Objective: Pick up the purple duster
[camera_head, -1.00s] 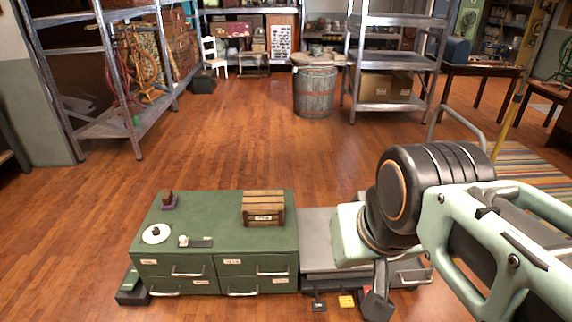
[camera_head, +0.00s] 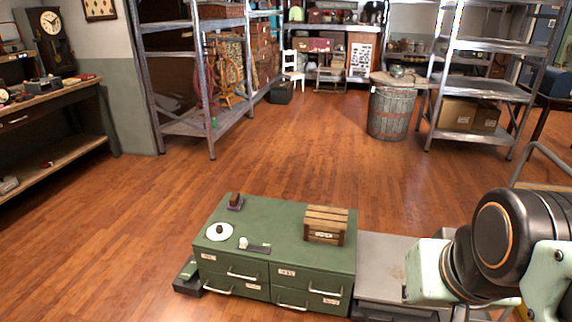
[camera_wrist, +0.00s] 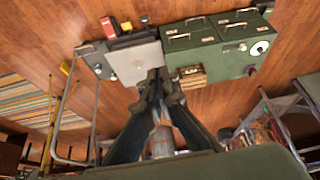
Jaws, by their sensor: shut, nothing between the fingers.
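A small purple block with a brown upper part, which looks like the purple duster (camera_head: 236,202), sits on the far left corner of the green drawer cabinet (camera_head: 285,218). In the wrist view the purple duster (camera_wrist: 250,70) shows small at the right end of the green cabinet (camera_wrist: 222,57). My gripper (camera_wrist: 157,76) is shut and empty. Its fingertips show in the wrist view in front of the grey surface beside the cabinet, well apart from the duster. In the head view only part of my arm shows at the lower right, and my fingers are out of sight.
A wooden crate (camera_head: 326,224), a white plate (camera_head: 219,232) with a dark knob and a small white-tipped dark item (camera_head: 254,246) share the cabinet top. A grey surface (camera_head: 383,262) adjoins it. A barrel (camera_head: 390,108), shelves and a left workbench (camera_head: 52,95) surround open floor.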

